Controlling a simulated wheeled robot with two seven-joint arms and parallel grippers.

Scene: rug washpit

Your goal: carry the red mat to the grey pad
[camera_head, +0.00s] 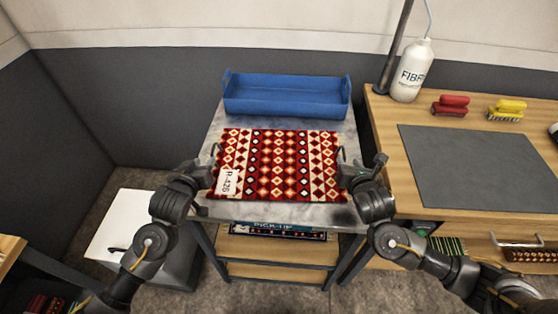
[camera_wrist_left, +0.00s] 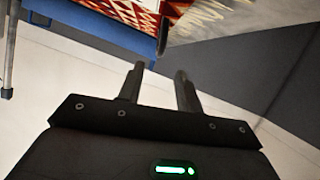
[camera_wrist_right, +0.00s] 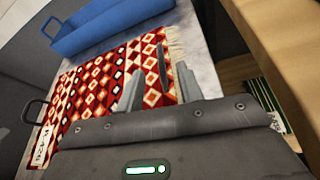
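The red mat (camera_head: 275,165), patterned with diamonds and with a white tag reading R-426, lies flat on a grey-topped table. A dark handle or loop stands at its left edge in the right wrist view (camera_wrist_right: 35,110). The grey pad (camera_head: 475,168) lies bare on the wooden bench to the right. My left gripper (camera_head: 212,158) is at the mat's left edge; its fingers show apart in the left wrist view (camera_wrist_left: 160,72). My right gripper (camera_head: 352,165) is at the right edge; its fingers are apart in the right wrist view (camera_wrist_right: 158,80), with a dark upright bar between them. Contact is unclear.
A blue bin (camera_head: 287,95) stands behind the mat. A white bottle (camera_head: 410,72), a red brush (camera_head: 451,104) and a yellow brush (camera_head: 507,109) line the bench's back. A dark lamp post rises at the bench's left corner. A white box (camera_head: 130,225) stands on the floor left.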

